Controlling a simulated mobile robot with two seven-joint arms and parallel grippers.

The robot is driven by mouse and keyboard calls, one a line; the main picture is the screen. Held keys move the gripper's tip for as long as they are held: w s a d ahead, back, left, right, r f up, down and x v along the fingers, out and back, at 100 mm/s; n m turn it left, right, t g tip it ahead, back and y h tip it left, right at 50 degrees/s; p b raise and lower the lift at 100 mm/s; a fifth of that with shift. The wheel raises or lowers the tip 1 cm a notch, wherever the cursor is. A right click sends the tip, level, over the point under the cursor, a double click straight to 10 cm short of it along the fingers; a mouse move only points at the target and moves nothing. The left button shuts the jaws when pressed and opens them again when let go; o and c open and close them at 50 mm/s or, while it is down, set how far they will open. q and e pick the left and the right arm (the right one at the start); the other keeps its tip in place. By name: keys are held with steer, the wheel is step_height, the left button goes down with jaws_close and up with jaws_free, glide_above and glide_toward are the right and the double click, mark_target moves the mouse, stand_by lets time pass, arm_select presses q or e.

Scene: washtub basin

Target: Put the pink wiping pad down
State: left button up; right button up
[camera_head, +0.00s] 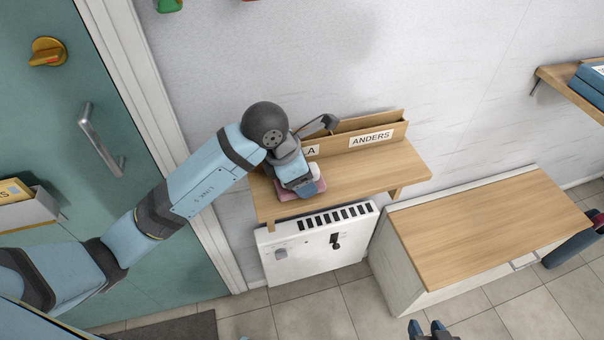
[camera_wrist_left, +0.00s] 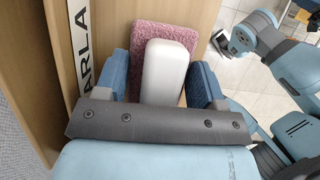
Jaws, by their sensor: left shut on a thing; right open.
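The pink wiping pad (camera_head: 287,194) has a white block handle (camera_head: 314,170). It is at the left end of the wooden wall shelf (camera_head: 365,180), low over the board or on it; I cannot tell if it touches. My left gripper (camera_head: 308,188) reaches down over it and hides much of it. In the left wrist view the handle (camera_wrist_left: 163,72) stands between the fingers of my left gripper (camera_wrist_left: 164,80), with the pink pad (camera_wrist_left: 170,31) beyond. My right gripper (camera_head: 428,328) is open and empty at the bottom edge of the head view.
A wooden letter holder (camera_head: 385,130) labelled ANDERS runs along the shelf's back. A white heater (camera_head: 318,245) hangs below. A wood-topped cabinet (camera_head: 490,225) stands to the right, its top bare. A teal door (camera_head: 60,120) is at left. The shelf's right half is clear.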

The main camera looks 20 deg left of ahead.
arm_select(q)
steer(key=shift+f, duration=0.1)
steer(key=o, duration=0.9)
steer(key=shift+f, duration=0.15)
steer(key=v, duration=1.4)
steer(key=shift+s+d, duration=0.15)
steer(key=shift+d, duration=0.1)
